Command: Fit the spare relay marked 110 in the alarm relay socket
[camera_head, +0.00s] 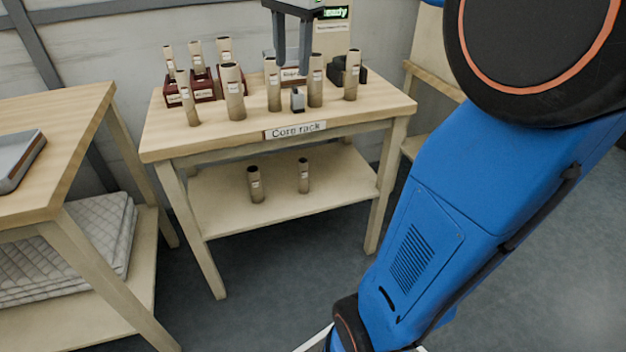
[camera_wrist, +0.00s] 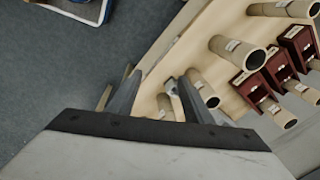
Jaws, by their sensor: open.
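My gripper (camera_head: 292,68) is open and points down over the back middle of the table marked "Core rack" (camera_head: 230,136). A small grey and dark block (camera_head: 297,99) stands near the table's front edge, below and close to my fingertips; it may be a relay, but no number on it can be read. A label (camera_head: 291,72) shows partly behind my fingers, and whatever it belongs to is mostly hidden. I cannot make out the alarm relay socket. In the wrist view my two fingers (camera_wrist: 160,80) are apart, with no clear object held between them.
Several cardboard tubes (camera_head: 233,92) stand around the gripper, some in dark red holders (camera_head: 203,85). A black block (camera_head: 338,70) sits at the right back. A panel with green lettering (camera_head: 335,13) is behind. Two tubes (camera_head: 255,185) stand on the lower shelf (camera_head: 220,210).

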